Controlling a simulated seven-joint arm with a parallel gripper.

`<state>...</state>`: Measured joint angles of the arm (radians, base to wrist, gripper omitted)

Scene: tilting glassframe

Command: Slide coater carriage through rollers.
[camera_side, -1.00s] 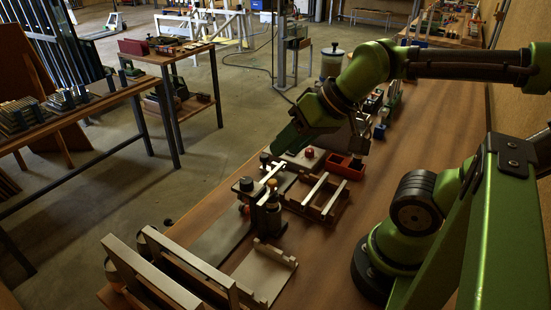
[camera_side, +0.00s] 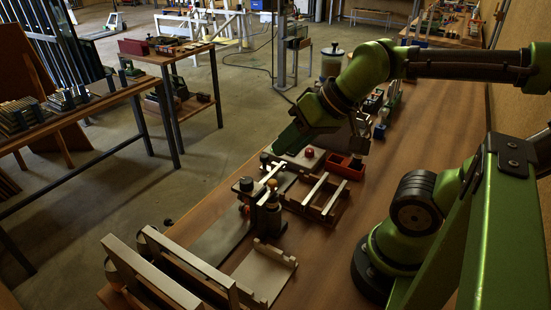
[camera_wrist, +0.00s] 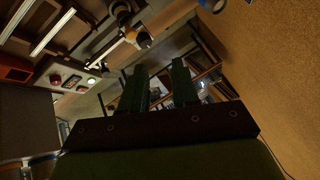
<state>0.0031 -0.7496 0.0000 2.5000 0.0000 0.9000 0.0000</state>
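A dark unit with round knobs and a yellow-orange top (camera_side: 271,184) stands on the wooden bench beside a flat plate (camera_side: 222,238). I cannot tell which of its parts are the carriage and which the rollers. A similar yellow-orange part (camera_wrist: 138,38) shows at the top of the wrist view. My gripper (camera_side: 284,148) is above the bench, beyond this unit and apart from it. In the wrist view its two green fingers (camera_wrist: 158,78) stand apart with nothing held between them.
A slatted frame (camera_side: 318,193) and a red open box (camera_side: 345,165) are right of the unit. Long upright rails (camera_side: 185,265) and a pale tray (camera_side: 265,272) fill the bench's near end. The bench (camera_side: 400,150) is clear toward my base.

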